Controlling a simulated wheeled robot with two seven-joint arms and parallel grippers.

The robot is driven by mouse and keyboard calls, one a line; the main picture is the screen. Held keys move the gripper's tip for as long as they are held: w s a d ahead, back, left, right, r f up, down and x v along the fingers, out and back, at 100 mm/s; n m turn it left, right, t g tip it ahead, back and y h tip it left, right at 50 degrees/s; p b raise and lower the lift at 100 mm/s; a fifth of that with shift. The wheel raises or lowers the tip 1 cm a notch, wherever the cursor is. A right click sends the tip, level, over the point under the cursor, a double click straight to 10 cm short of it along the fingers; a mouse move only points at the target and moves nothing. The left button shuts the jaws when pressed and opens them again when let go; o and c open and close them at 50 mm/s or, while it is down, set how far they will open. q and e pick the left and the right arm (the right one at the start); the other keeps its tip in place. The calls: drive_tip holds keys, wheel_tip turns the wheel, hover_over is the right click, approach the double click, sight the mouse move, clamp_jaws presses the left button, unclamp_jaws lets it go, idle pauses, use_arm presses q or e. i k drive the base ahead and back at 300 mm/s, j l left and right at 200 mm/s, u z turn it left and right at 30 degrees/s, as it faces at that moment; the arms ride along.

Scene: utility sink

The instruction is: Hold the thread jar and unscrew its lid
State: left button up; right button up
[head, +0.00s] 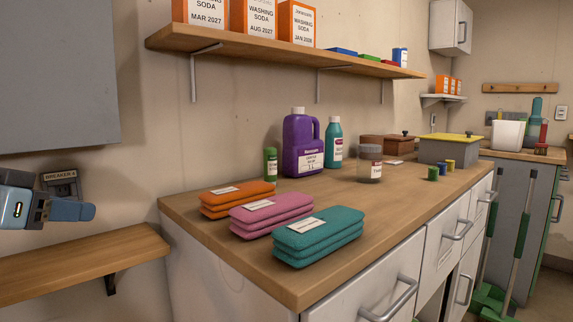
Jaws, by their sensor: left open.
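The thread jar (369,170) is a small clear jar standing upright on the wooden counter, right of the purple jug. Its label is partly readable and begins with "Th". Its brownish-grey lid (369,149) sits on top. My left gripper (66,211) is at the far left edge, open and empty, above the low wooden shelf and far from the jar. My right gripper is not in view.
Orange, pink and teal folded cloth stacks (318,237) lie along the counter front (185,212). A purple jug (302,145), a teal bottle (334,142) and a green bottle (270,165) stand behind. Small spools (433,173) and a yellow-lidded box (447,148) are right of the jar.

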sight(369, 166)
drive_tip(key=i+l+u, duration=0.1)
drive_tip(key=l, duration=0.3)
drive_tip(key=i+l, duration=0.2)
drive_tip(key=l, duration=0.25)
drive_tip(key=i+l+u, duration=0.15)
drive_tip(key=l, duration=0.25)
drive_tip(key=i+l+z, duration=0.1)
drive_tip(key=l, duration=0.35)
drive_tip(key=i+l+z, duration=0.15)
drive_tip(key=i+l, duration=0.2)
drive_tip(key=i+l+z, duration=0.1)
drive_tip(key=i+l, duration=0.15)
drive_tip(key=l, duration=0.2)
